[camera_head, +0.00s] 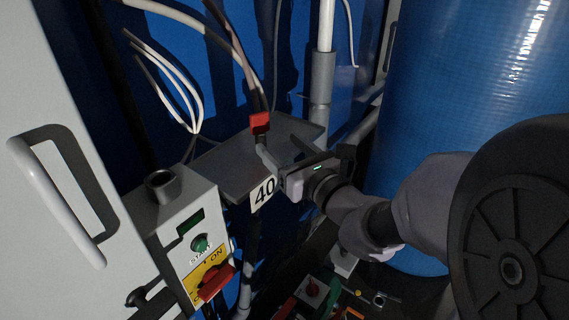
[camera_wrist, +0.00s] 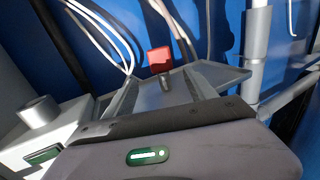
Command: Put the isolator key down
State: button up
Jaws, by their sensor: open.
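The isolator key, with a red block head (camera_head: 260,123) and a short dark stem, is at the grey shelf (camera_head: 225,168) marked 40. In the wrist view the key (camera_wrist: 160,60) looks upright, its stem against the shelf's grey surface. I cannot tell whether it rests freely or sits in a hole. My gripper (camera_head: 277,145) reaches over the shelf from the right. Its fingers (camera_wrist: 162,76) are open, one on each side of the key's stem, with visible gaps. The stem's lower end is partly hidden.
A grey control box (camera_head: 183,235) with a green START button and a red switch (camera_head: 215,282) on a yellow plate stands left of the shelf. White cables (camera_head: 185,85) hang behind. A grey pipe (camera_head: 322,80) and a large blue drum (camera_head: 470,90) stand to the right.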

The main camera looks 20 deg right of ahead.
jog(key=s+a+f+n+g+y+b, duration=0.1)
jog(key=s+a+f+n+g+y, duration=0.2)
jog(key=s+a+n, duration=0.35)
jog(key=s+a+f+n+g+y+b, duration=0.1)
jog(key=s+a+n+g+y, duration=0.1)
jog(key=s+a+n+g, duration=0.45)
jog(key=s+f+n+g+h, duration=0.25)
jog(key=s+f+n, duration=0.35)
jog(key=s+n, duration=0.4)
jog(key=s+d+f+n+h, duration=0.1)
jog(key=d+n+h, duration=0.4)
jog(key=d+n, duration=0.1)
jog(key=shift+d+f, duration=0.3)
jog(key=shift+d, duration=0.1)
